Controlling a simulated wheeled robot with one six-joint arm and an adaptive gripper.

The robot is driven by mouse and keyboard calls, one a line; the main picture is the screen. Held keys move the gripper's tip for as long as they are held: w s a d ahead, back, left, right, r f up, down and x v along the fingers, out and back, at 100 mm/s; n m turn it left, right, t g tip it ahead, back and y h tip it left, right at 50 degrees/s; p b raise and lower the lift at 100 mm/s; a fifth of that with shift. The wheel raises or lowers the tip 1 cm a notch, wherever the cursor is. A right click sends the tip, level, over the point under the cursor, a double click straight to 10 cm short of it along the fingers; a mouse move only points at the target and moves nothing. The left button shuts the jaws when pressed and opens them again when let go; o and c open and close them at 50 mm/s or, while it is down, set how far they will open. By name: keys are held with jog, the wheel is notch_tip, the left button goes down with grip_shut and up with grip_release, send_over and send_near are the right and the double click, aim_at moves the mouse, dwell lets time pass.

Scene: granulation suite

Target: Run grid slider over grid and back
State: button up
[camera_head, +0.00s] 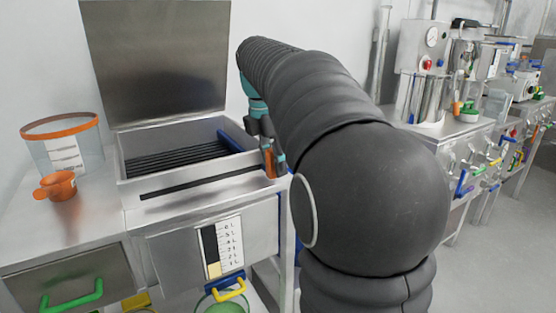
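The grid (175,157) is a set of dark parallel bars inside an open steel box (150,186) on the bench. A blue bar (232,137), which looks like the grid slider, lies at the right end of the grid. My gripper (273,163) points down at the right front corner of the box, just right of the blue bar. A small orange part (268,158) shows at the fingers; I cannot tell whether it is a handle held there. My arm hides the area behind and right of the gripper.
A steel lid (155,60) stands raised behind the box. A clear orange-rimmed container (62,128) and an orange scoop (57,186) stand at left. A dark slot (200,183) runs along the box front. Other equipment (430,85) stands at right.

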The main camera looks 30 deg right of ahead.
jog(key=shift+w+r, duration=0.1)
jog(key=shift+r, duration=0.05)
jog(key=shift+a+r, duration=0.15)
jog(key=shift+r, duration=0.2)
notch_tip(320, 180, up, 11)
jog(key=a, duration=0.1)
jog(key=shift+a, duration=0.25)
jog(key=s+a+f+m+t, duration=0.2)
jog(key=s+a+f+m, duration=0.2)
jog(key=s+f+m, duration=0.2)
jog(key=s+a+f+m+t+y, duration=0.1)
jog(key=s+a+f+m, duration=0.3)
jog(key=f, duration=0.7)
jog(key=s+a+f+m+t, duration=0.2)
jog(key=s+a+f+m, duration=0.2)
jog(key=s+f+m, duration=0.4)
jog(key=s+f, duration=0.1)
jog(key=s, duration=0.2)
jog(key=shift+f+t+y, duration=0.25)
jog(key=shift+t+y, duration=0.05)
jog(key=shift+y, duration=0.1)
